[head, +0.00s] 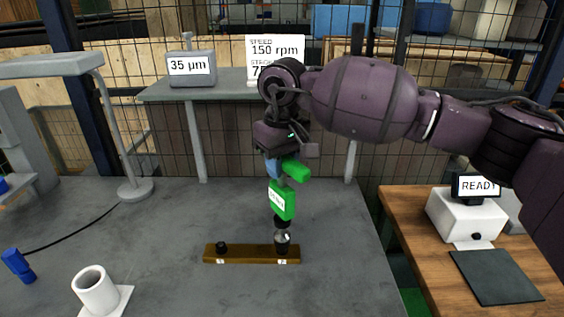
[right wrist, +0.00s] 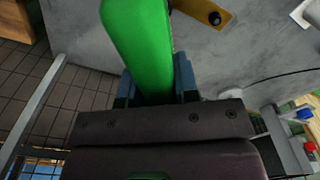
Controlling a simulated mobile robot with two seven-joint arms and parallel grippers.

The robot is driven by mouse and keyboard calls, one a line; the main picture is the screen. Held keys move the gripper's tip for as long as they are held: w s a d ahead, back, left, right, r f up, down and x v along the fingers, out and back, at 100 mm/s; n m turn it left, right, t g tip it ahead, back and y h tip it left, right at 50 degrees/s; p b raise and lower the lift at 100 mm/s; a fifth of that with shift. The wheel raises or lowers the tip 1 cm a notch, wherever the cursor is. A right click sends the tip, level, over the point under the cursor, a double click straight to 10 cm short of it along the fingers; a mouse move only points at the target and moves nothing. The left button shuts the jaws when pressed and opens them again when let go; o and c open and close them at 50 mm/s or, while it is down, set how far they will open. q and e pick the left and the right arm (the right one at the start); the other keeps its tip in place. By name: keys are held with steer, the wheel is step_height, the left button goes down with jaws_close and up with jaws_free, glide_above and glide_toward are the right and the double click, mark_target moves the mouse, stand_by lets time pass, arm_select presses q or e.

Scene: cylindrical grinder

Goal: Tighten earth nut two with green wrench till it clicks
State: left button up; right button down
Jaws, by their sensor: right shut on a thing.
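The green wrench (head: 283,200) hangs upright in the head view, with a green handle, a labelled green body and a dark, shiny lower end. My right gripper (head: 277,168) is shut on its handle; the green handle between the blue fingers also shows in the right wrist view (right wrist: 140,45). The brass-coloured earth bar (head: 250,254) lies on the grey table. A dark nut (head: 221,247) stands at its left end. The wrench's lower end is at the dark right-hand nut (head: 282,250); I cannot tell whether it is fully seated. My left gripper is not in view.
A white cup (head: 96,289) and a blue object (head: 18,265) are at the left of the grey table (head: 180,225). A lamp-like stand (head: 135,188) rises behind. A white device reading READY (head: 465,215) and a dark mat (head: 497,277) sit on the wooden table at right.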

steer(key=shift+f+b, duration=0.6)
steer(key=shift+f, duration=0.45)
steer(key=shift+f+b, duration=0.35)
stand_by(1.8)
steer(key=shift+m, duration=0.3)
